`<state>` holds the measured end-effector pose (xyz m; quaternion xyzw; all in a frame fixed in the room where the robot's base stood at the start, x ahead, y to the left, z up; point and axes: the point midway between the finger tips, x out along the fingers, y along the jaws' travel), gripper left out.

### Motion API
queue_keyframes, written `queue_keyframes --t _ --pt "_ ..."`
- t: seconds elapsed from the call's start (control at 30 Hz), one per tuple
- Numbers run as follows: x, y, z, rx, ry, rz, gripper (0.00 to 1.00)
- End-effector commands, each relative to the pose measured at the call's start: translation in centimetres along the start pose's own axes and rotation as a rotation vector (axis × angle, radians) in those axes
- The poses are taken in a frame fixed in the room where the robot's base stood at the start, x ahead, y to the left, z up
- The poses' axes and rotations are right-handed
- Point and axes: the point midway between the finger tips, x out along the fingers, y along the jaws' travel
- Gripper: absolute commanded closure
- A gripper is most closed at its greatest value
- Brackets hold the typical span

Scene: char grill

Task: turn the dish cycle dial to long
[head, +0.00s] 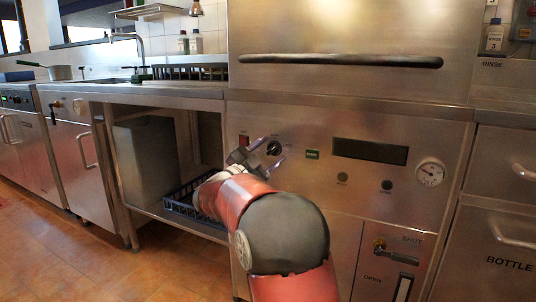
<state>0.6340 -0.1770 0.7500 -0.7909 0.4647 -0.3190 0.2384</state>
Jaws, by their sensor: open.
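The dish cycle dial appears to be the round black knob (273,148) on the steel control panel of the dishwasher (318,195). Its marks are too small to read, so I cannot tell its setting. My gripper (258,155) is open just in front of the panel, its fingers near the dial's lower left. I cannot tell whether a finger touches the dial. A red switch (244,139) sits left of the dial, close to the upper finger. My red arm covers the panel below.
A long dark handle (340,61) crosses the hood above. A blue rack (180,196) lies on the open shelf at left.

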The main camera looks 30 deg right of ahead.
Motion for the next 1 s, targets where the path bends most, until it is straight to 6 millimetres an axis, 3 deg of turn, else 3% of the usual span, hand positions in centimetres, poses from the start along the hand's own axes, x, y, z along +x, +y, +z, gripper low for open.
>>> queue_keyframes --t 0.23,0.57,0.7,1.0 --pt "0.08 -0.01 0.0 0.0 0.0 0.0 0.45" --pt "0.06 -0.01 0.0 0.001 -0.001 0.0 0.88" --pt "-0.04 0.1 0.21 0.058 0.0 0.023 0.88" --pt "0.08 -0.27 -0.01 0.437 0.0 0.18 0.88"
